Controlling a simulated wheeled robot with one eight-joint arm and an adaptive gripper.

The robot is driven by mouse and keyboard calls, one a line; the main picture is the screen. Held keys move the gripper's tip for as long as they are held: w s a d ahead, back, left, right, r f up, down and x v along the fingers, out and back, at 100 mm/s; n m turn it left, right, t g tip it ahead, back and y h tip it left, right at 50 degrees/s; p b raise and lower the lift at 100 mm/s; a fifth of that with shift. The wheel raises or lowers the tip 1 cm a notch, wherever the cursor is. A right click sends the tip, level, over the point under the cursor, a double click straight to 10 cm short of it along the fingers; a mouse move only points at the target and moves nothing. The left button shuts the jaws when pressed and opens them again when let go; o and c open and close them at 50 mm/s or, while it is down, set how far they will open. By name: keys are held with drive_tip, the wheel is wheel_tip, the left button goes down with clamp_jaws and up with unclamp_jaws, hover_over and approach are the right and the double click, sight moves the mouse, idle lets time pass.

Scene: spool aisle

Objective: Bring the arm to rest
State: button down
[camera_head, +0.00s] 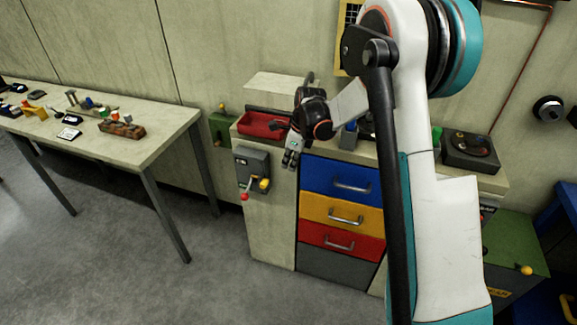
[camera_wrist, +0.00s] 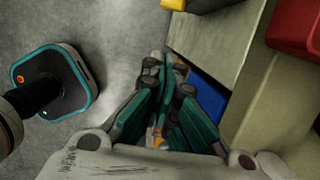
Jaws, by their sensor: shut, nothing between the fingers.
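My gripper (camera_head: 291,156) hangs at the end of my raised arm, in front of the cabinet's left part. It is between the red tray and the blue drawer in the head view. It points downward, shut and empty. In the wrist view my gripper (camera_wrist: 163,62) has its teal fingers together, with the floor and the cabinet side beyond them. My white and teal arm fills the right half of the head view and hides part of the counter.
A cabinet has blue (camera_head: 341,181), yellow (camera_head: 338,214) and red (camera_head: 341,241) drawers. A grey lever box (camera_head: 253,160) is on its front left. A red tray (camera_head: 262,125) sits on top. A table (camera_head: 150,150) with small parts stands left. Floor between is clear.

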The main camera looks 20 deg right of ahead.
idle(0.4)
drive_tip(key=s+a+r+n+t+h, duration=0.1)
drive_tip(key=s+a+r+n+t, duration=0.1)
drive_tip(key=s+r+n, duration=1.15)
drive_tip(key=s+r+n+t, duration=0.1)
drive_tip(key=s+r+n, duration=0.1)
drive_tip(key=s+n, duration=0.4)
drive_tip(key=s+r+n+t+h, duration=0.1)
drive_tip(key=s+n, duration=0.4)
drive_tip(key=s, duration=0.9)
wheel_tip(320, 180, up, 3)
drive_tip(key=shift+s+a+f+n+t, duration=0.15)
drive_tip(key=shift+s+n+t, duration=0.15)
drive_tip(key=shift+t, duration=0.5)
